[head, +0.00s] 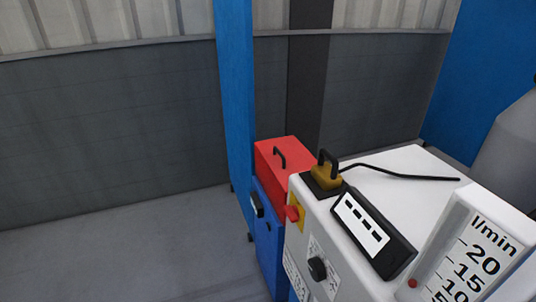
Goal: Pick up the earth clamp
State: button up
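The earth clamp looks to be the brass-yellow piece with a black handle (327,174). It sits on a dark pad (317,188) at the far left corner of the white machine's top (400,168). A black cable (400,172) runs from it to the right across that top. My gripper is not in view.
A black display box (372,235) and a flow gauge marked l/min (478,255) stand along the machine's near side. Its front has a red switch (292,213) and a black knob (317,268). A red toolbox (285,158) sits on a blue cabinet (268,240) behind. The floor at left is clear.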

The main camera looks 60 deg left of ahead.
aim_at(327, 175)
jog(key=i+j+u, duration=0.15)
jog(key=u, duration=1.05)
